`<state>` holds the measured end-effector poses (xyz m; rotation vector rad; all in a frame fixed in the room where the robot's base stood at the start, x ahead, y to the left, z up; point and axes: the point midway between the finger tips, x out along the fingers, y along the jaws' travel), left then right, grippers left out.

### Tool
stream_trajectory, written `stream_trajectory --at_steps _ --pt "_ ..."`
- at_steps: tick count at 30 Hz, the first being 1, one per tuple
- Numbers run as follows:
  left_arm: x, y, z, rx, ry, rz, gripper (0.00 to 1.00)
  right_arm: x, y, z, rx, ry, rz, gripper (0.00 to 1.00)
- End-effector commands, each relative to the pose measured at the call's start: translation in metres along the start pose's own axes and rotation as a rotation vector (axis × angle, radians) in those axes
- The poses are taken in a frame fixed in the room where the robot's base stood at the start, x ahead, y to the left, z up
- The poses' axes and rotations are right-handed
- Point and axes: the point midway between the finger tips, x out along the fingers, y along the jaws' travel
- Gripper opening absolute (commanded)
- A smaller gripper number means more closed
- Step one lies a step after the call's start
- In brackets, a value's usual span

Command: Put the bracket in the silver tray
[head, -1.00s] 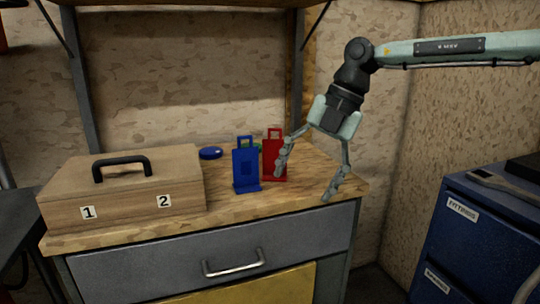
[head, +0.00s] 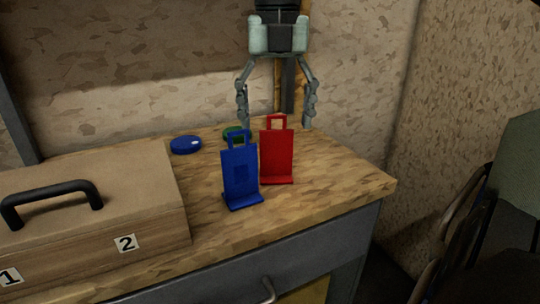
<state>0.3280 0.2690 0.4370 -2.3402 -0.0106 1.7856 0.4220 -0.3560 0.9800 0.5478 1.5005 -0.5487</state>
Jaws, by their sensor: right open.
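Two upright bracket-shaped pieces with a foot and a top loop stand on the wooden bench top: a blue one (head: 240,176) and, just right and slightly behind it, a red one (head: 277,155). I cannot tell which is the task's bracket. My right gripper (head: 275,125) points down, open and empty, with its fingers spread left and right of the red piece's top loop. It appears above or behind the red piece; its depth is unclear and no contact shows. My left gripper and a silver tray are not in view.
A wooden box (head: 90,215) with a black handle, labelled 1 and 2, fills the bench's left. A blue round lid-like thing (head: 186,145) and a partly hidden green one (head: 236,132) lie behind the blue piece. The bench's right end (head: 345,178) is clear.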

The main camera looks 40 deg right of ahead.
Motion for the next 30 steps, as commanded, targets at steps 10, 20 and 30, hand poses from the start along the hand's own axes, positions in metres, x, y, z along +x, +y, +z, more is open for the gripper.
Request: stream_trajectory --at_steps 10,20,30 --pt "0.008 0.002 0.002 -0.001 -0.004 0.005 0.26 0.047 -0.002 0.007 0.0 0.002 0.001 0.76" --pt "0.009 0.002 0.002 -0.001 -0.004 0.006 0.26 0.056 -0.002 0.008 0.002 -0.001 0.001 0.76" --pt "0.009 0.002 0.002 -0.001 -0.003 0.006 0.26 0.056 -0.002 0.008 0.002 -0.002 0.001 0.35"
